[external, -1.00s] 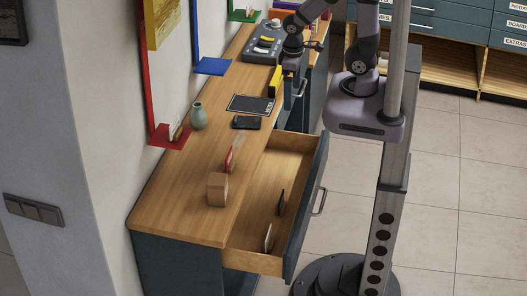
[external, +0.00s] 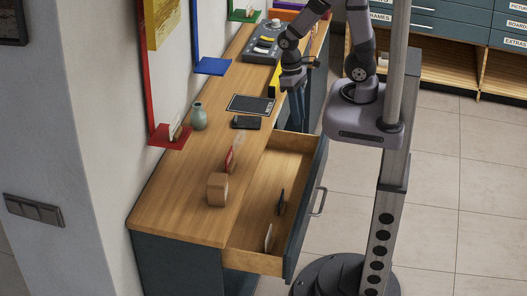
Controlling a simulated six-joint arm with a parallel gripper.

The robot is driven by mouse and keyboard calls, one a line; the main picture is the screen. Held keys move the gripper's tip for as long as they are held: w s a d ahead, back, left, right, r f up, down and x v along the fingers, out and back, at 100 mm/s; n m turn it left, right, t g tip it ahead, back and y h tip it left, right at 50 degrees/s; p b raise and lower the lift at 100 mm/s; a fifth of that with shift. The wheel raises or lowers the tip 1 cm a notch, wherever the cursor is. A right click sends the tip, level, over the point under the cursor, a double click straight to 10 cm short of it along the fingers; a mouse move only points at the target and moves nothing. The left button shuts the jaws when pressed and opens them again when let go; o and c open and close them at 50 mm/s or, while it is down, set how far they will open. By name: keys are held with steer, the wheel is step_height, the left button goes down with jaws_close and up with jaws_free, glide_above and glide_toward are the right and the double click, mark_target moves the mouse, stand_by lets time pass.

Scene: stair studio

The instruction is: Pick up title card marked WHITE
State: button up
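Several small cards are in view, but their lettering is too small to read, so I cannot tell which is marked WHITE. A pale card (external: 268,238) stands upright in the near part of the open drawer (external: 252,262). A dark card (external: 281,202) stands further back in it. A red card (external: 229,159) stands on the wooden counter behind a round wooden block (external: 217,189). Another card (external: 175,127) stands on the red wall ledge (external: 165,141). My gripper (external: 296,112) points down beyond the drawer's far end, apart from these cards. Its finger opening is not clear.
The counter (external: 180,215) also holds a green vase (external: 198,116), a black phone-like slab (external: 246,122), a dark framed panel (external: 250,104) and a grey control box (external: 262,50). The raised drawer front (external: 309,205) borders the drawer. The drawer floor between the cards is clear.

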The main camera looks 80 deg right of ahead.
mark_target(270, 230)
steer(key=s+a+f+m+g+y+b, duration=0.35)
steer(key=a+f+y+b, duration=0.2)
steer(key=a+f, duration=0.4)
steer(key=w+a+f+m+t+y+b, duration=0.1)
steer(key=a+f+m+y+b, duration=0.1)
steer(key=a+f+m+b, duration=0.1)
steer(key=w+a+f+m+t+y+b, duration=0.2)
steer(key=a+f+m+b, duration=0.1)
steer(key=a+f+m, duration=0.2)
steer(key=w+a+f+m+t+y+b, duration=0.1)
steer(key=w+a+f+m+y+b, duration=0.1)
steer(key=a+f+m+b, duration=0.2)
steer(key=shift+w+a+f+t, duration=0.1)
steer(key=shift+a+f+t, duration=0.1)
steer(key=shift+a+f, duration=0.3)
steer(key=shift+w+a+f+t, duration=0.15)
steer(key=shift+a+f, duration=0.15)
steer(key=shift+a, duration=0.3)
steer(key=shift+w+f+m+t, duration=0.25)
steer(key=shift+f+t, duration=0.05)
steer(key=shift+f, duration=0.1)
steer(key=shift+p+x, duration=0.6)
steer(key=shift+x, duration=3.05)
steer(key=shift+a+r, duration=0.1)
steer(key=shift+r, duration=0.05)
jaws_close()
